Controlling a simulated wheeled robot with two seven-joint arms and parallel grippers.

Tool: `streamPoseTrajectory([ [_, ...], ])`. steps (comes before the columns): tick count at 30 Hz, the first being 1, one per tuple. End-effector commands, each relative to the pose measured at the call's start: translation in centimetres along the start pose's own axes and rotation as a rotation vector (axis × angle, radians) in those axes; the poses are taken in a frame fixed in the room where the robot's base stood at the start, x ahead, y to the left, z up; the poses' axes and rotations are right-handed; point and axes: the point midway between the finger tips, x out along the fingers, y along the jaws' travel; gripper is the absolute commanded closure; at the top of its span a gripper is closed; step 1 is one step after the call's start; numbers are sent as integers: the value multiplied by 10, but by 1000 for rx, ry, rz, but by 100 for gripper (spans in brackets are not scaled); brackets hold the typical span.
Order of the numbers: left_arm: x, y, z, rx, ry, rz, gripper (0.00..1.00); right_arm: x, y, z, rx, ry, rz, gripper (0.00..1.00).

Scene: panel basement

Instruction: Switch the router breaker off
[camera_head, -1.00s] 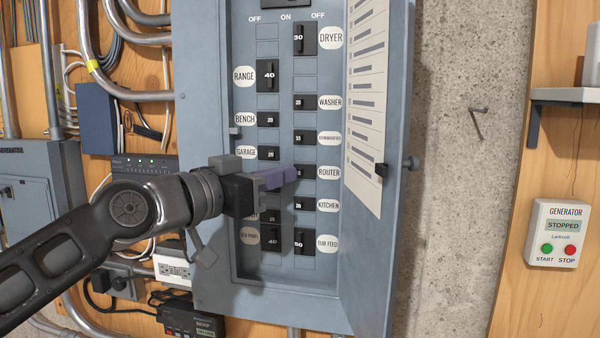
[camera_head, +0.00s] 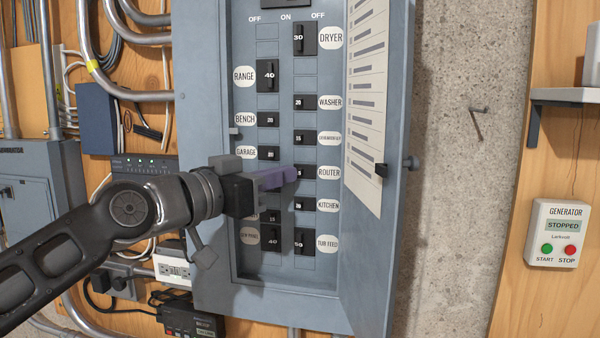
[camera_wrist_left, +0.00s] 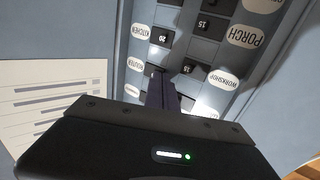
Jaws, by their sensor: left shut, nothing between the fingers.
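The router breaker (camera_head: 303,172) is a small black switch in the panel's right column, beside the white ROUTER label (camera_head: 328,173). My left gripper (camera_head: 294,174) is shut and empty, its purple fingers reaching from the left to the breaker's left side. The fingertips hide part of the breaker, and I cannot tell whether they touch it or which way its lever sits. In the left wrist view, the shut fingers (camera_wrist_left: 162,90) point at the breaker rows near the upside-down ROUTER label (camera_wrist_left: 153,83). My right gripper is not in view.
The kitchen breaker (camera_head: 303,204) is just below and the dishwasher breaker (camera_head: 304,138) just above. The open panel door (camera_head: 372,250) stands to the right with a paper list (camera_head: 368,110). A generator box (camera_head: 556,234) hangs at the far right.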

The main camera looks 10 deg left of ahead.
Motion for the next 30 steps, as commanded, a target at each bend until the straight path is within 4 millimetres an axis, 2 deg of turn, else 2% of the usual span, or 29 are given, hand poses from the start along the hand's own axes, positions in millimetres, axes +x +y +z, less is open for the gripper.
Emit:
streamPoseTrajectory([
  [30,4,8,0,1,0,-1,100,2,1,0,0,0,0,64],
])
